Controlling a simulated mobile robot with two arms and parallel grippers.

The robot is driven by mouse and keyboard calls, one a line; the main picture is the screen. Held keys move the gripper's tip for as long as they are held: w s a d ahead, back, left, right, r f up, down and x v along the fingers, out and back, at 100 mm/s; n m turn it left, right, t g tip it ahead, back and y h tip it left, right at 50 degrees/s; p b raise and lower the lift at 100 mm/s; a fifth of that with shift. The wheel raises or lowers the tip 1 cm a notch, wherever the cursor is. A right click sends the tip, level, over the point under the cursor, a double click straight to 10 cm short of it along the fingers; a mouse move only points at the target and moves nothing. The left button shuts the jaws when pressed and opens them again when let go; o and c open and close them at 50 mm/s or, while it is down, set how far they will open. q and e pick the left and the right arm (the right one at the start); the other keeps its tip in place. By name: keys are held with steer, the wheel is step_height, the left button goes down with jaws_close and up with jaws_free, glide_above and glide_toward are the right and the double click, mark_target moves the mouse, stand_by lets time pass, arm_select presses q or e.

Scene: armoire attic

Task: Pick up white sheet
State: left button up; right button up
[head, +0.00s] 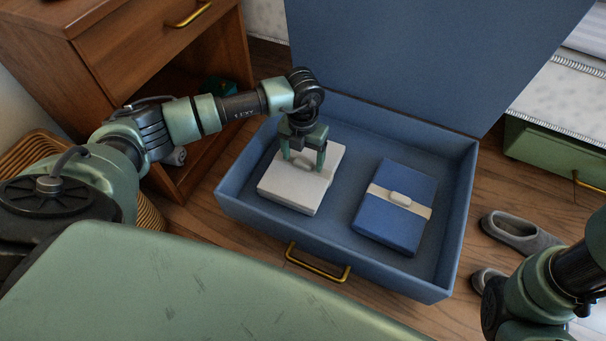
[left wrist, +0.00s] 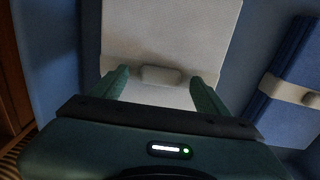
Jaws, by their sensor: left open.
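The white sheet (head: 287,189) is a folded, flat square bundle in the left part of an open blue case (head: 268,228). A raised tab (left wrist: 161,75) sits on its top band. My left gripper (head: 304,165) points down over the sheet from above. Its jaws are open, and in the left wrist view the two fingers (left wrist: 158,92) stand on either side of the tab. I cannot tell whether the fingers touch the sheet. Part of my right arm (head: 545,290) shows at the lower right; its gripper is out of the picture.
A blue folded bundle (head: 395,228) with a white band lies in the case's right half. The case lid stands raised behind. A wooden cabinet (head: 115,75) stands at the left. Grey slippers (head: 518,232) lie on the floor at the right, near a green drawer (head: 555,155).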

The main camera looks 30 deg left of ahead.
arm_select(q)
steer(key=shift+f, duration=0.25)
jaws_close()
steer(key=shift+r, duration=0.15)
